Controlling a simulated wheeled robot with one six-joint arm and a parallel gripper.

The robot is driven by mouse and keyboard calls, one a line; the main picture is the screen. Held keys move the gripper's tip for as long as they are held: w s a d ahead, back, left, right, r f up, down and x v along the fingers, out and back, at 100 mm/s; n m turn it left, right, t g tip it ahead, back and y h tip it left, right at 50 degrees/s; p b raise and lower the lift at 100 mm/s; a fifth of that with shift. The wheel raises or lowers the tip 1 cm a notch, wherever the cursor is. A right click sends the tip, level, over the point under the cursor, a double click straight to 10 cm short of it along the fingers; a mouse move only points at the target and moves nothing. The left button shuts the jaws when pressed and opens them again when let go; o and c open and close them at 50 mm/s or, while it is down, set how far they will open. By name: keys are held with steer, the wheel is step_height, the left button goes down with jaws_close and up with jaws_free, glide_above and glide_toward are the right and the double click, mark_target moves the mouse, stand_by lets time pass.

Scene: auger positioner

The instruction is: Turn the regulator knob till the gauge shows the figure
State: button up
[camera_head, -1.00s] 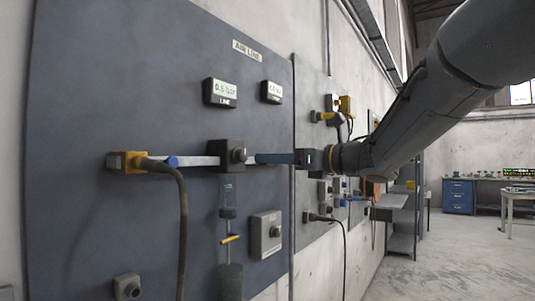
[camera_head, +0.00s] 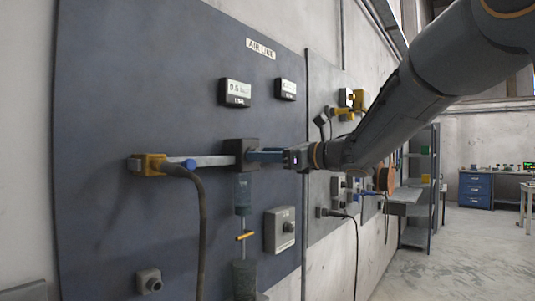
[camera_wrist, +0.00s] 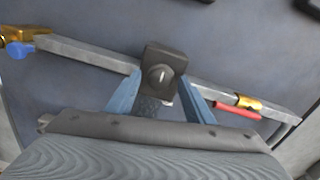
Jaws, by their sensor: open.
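The regulator (camera_head: 243,148) is a dark block on the pipe of the blue-grey AIR LINE panel. In the wrist view its round knob (camera_wrist: 159,77) with a light mark faces me. My gripper (camera_head: 262,155) reaches it from the right in the head view. In the wrist view my gripper (camera_wrist: 160,95) has its two blue fingers apart, one on each side of the regulator's lower part. I cannot tell whether they touch it. Two displays hang above: the left one (camera_head: 235,92) seems to read 0.5 and a blurred unit; the right one (camera_head: 286,89) is unreadable.
A yellow fitting (camera_head: 148,165) with a blue handle and a dark hose (camera_head: 201,230) is left on the pipe. A grey box with a knob (camera_head: 279,231) sits lower right. A red lever (camera_wrist: 237,111) shows right of the regulator in the wrist view.

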steer(key=c, duration=1)
steer(key=shift+d, duration=0.25)
steer(key=shift+c, duration=0.3)
steer(key=shift+a, duration=0.2)
